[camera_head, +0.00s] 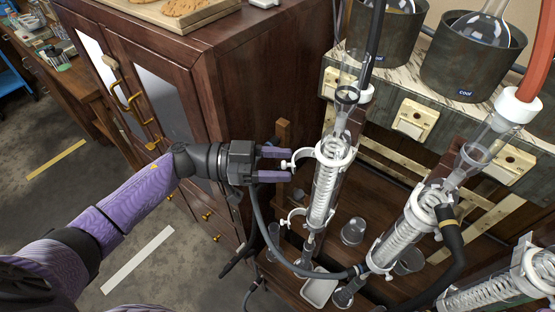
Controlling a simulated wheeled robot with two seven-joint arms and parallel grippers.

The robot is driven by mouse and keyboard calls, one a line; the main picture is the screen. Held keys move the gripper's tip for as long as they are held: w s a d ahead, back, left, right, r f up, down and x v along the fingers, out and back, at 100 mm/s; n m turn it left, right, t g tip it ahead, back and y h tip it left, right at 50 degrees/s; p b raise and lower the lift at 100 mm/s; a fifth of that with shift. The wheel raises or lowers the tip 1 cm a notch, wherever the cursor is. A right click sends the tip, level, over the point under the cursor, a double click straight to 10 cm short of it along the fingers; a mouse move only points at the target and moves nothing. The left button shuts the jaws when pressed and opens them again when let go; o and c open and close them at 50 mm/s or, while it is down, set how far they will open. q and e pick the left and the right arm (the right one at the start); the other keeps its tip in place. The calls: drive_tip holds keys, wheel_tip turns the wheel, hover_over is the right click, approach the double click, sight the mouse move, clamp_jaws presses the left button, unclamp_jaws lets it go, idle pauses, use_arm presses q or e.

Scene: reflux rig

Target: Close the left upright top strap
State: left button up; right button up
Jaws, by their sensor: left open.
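The left upright (322,190) is a clear glass condenser with a coil, tilted in the picture and held in white rings. Its top strap (301,156) is a white curved piece with a small knob, sticking out to the left of the upper ring. My left gripper (289,164) is open, its two purple fingers pointing right. Their tips are at the strap's knob, one on either side in the picture; I cannot tell whether they touch it. A lower white strap (294,217) stands out from the same condenser, curved and open. My right gripper is not in view.
A second coiled condenser (405,232) stands to the right, with another at the lower right edge. A dark hose (262,225) loops below my gripper. A wooden cabinet (150,90) stands on the left. Dark pots (470,55) sit on a shelf at the upper right.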

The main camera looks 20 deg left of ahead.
use_arm(q)
drive_tip(key=c, duration=0.7)
clamp_jaws()
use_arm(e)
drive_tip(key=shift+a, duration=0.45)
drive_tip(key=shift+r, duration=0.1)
